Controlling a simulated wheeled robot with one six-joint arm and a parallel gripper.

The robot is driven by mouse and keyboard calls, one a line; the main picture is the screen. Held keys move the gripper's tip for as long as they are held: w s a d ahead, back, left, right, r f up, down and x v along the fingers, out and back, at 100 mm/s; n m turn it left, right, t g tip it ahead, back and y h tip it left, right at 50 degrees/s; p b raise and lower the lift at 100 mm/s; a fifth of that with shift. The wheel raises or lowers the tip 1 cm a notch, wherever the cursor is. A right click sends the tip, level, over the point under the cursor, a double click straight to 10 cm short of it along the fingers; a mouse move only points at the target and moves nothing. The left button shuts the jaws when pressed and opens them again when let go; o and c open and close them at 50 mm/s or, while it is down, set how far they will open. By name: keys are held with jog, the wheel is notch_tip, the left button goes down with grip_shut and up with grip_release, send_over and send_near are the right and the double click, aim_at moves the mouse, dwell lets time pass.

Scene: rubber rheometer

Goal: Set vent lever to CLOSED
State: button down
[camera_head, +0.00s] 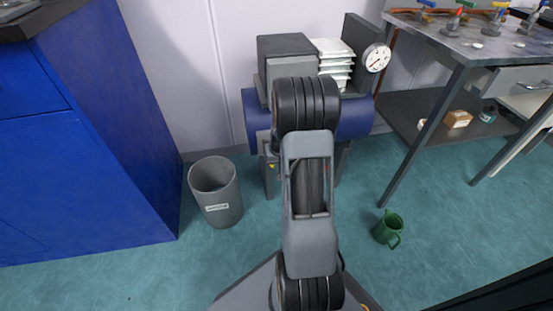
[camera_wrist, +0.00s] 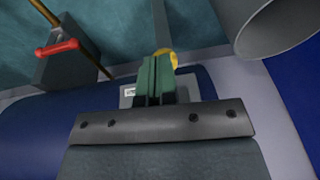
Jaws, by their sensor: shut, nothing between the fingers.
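In the wrist view, my gripper (camera_wrist: 155,80) shows as two green fingers, shut together with nothing between them. A yellow rounded part (camera_wrist: 168,57) shows just behind the fingertips, partly hidden by them; I cannot tell if they touch it. A small white label (camera_wrist: 128,92) lies beside the fingers on the blue tank (camera_wrist: 40,125), its text mostly covered. A red handle (camera_wrist: 57,47) sticks out from a grey block at upper left. I cannot tell which part is the vent lever. In the head view, my arm hides the gripper and the middle of the blue tank (camera_head: 355,118).
A grey bin (camera_head: 214,190) stands left of the tank, next to a blue cabinet (camera_head: 85,130). A pressure gauge (camera_head: 376,57) sits above the tank's right end. A workbench (camera_head: 462,45) with several coloured valves stands at right. A green mug (camera_head: 387,228) is on the floor.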

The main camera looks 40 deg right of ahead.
jog(key=shift+b+x, duration=0.35)
jog(key=shift+x, duration=0.6)
jog(key=shift+s+a+f, duration=0.15)
jog(key=shift+s+f, duration=0.1)
jog(key=shift+s, duration=0.1)
jog(key=s+a+r+p, duration=0.3)
jog(key=s+r+p, duration=0.2)
jog(key=s+r, duration=0.3)
jog(key=s, duration=0.2)
jog(key=shift+s+a+r, duration=0.2)
jog(key=shift+s+a, duration=0.05)
jog(key=shift+s, duration=0.05)
